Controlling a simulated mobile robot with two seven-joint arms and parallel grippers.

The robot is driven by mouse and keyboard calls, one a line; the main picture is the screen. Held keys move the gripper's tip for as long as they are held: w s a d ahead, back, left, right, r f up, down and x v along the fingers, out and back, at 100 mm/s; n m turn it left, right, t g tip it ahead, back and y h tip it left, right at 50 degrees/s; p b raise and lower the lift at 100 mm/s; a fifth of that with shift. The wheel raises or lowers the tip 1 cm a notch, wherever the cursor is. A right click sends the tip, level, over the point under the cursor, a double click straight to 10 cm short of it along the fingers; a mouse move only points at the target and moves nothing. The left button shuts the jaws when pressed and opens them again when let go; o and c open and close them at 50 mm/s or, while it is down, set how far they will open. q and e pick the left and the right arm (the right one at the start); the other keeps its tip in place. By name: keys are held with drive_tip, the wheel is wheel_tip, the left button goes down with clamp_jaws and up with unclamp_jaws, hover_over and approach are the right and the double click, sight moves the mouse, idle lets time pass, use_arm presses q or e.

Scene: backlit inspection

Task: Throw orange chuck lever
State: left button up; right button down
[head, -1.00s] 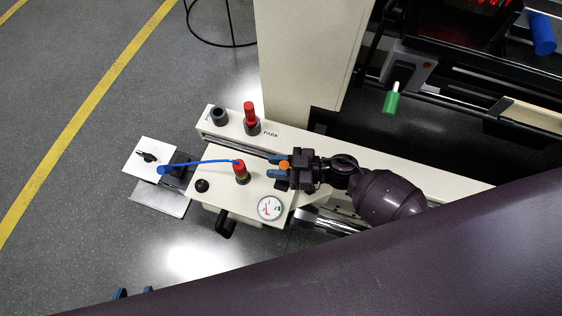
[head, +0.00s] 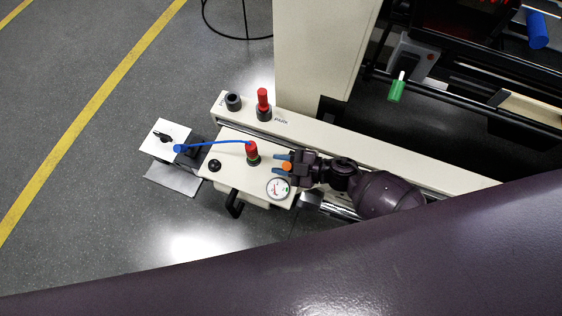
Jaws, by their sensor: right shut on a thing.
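The orange chuck lever (head: 287,166) shows as a small orange piece between the blue fingers of my right gripper (head: 282,163). The gripper is shut on it, and the fingers and wrist hide most of the lever. It stands at the right end of a cream machine unit (head: 233,142), just above a round dial gauge (head: 278,188). My left gripper is not in view.
A red handle (head: 263,98) and a dark socket (head: 233,101) stand on the cream rail behind, near a PARK label. A black knob (head: 215,165) is at left. A cream column (head: 315,50) rises behind. A green handle (head: 397,90) is at right. Grey floor lies left.

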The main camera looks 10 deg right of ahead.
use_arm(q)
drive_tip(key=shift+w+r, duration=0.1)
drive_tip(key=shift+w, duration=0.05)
use_arm(e)
drive_tip(key=c, duration=0.9)
unclamp_jaws()
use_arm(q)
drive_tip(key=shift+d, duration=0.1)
use_arm(e)
drive_tip(key=shift+s+d, duration=0.2)
drive_tip(key=shift+d, duration=0.2)
use_arm(q)
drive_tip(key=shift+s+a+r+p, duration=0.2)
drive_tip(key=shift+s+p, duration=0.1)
drive_tip(key=shift+p, duration=0.55)
use_arm(e)
drive_tip(key=v, duration=1)
drive_tip(key=shift+a, duration=0.1)
drive_tip(key=shift+r, duration=0.15)
